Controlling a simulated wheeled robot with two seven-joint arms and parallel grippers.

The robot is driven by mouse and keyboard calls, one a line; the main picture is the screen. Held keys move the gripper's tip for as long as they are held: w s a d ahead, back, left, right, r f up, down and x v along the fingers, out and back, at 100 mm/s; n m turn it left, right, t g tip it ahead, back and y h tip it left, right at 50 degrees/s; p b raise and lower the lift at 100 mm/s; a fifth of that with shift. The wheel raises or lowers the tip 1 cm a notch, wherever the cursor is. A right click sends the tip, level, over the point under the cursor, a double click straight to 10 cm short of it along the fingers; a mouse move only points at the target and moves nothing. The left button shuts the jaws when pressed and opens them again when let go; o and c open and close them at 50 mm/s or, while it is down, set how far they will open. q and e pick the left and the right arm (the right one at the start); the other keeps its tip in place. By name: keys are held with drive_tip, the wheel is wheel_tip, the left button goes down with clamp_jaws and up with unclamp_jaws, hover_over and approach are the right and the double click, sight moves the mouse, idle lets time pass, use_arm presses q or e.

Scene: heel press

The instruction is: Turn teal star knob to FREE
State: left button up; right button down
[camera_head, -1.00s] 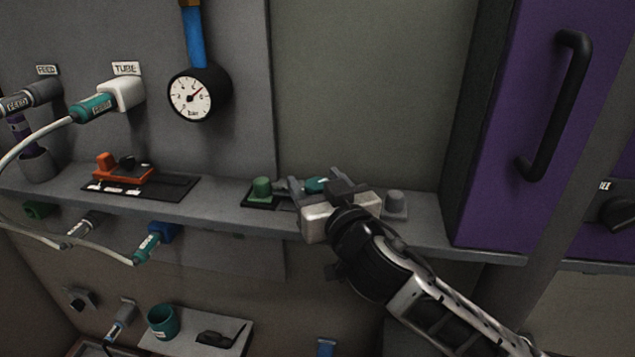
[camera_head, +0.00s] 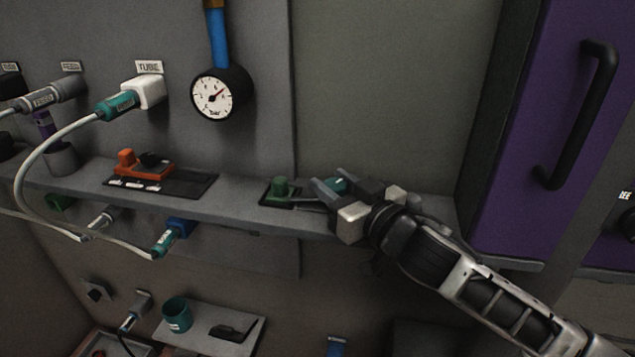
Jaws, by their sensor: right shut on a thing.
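The teal star knob (camera_head: 337,185) is on the shelf, just behind my right gripper, and only its top shows. My right gripper (camera_head: 328,190) comes in from the right and is shut on the knob, with its fingers around it. The gripper hides most of the knob and any FREE marking. A green block (camera_head: 279,188) on a dark plate sits just left of the fingers. My left gripper is not in view.
A grey shelf (camera_head: 235,212) runs across the scene. An orange device (camera_head: 145,163) on a black plate sits to the left. A dial gauge (camera_head: 214,97) hangs above. A purple door (camera_head: 527,120) with a black handle (camera_head: 585,110) stands at right.

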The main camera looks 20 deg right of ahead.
drive_tip(key=shift+f, duration=0.1)
drive_tip(key=c, duration=0.9)
unclamp_jaws()
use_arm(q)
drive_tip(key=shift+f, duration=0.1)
use_arm(e)
drive_tip(key=shift+s, duration=0.15)
drive_tip(key=b+v, duration=0.1)
drive_tip(key=v, duration=0.8)
drive_tip(key=shift+s+d+f+b, duration=0.1)
drive_tip(key=shift+s+d+b, duration=0.05)
drive_tip(key=shift+s+b, duration=0.25)
use_arm(q)
drive_tip(key=p, duration=0.4)
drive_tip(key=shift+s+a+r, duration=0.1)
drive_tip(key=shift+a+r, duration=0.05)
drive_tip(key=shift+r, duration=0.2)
use_arm(e)
drive_tip(key=v, duration=0.5)
drive_tip(key=shift+s+d, duration=0.15)
drive_tip(key=shift+s, duration=0.25)
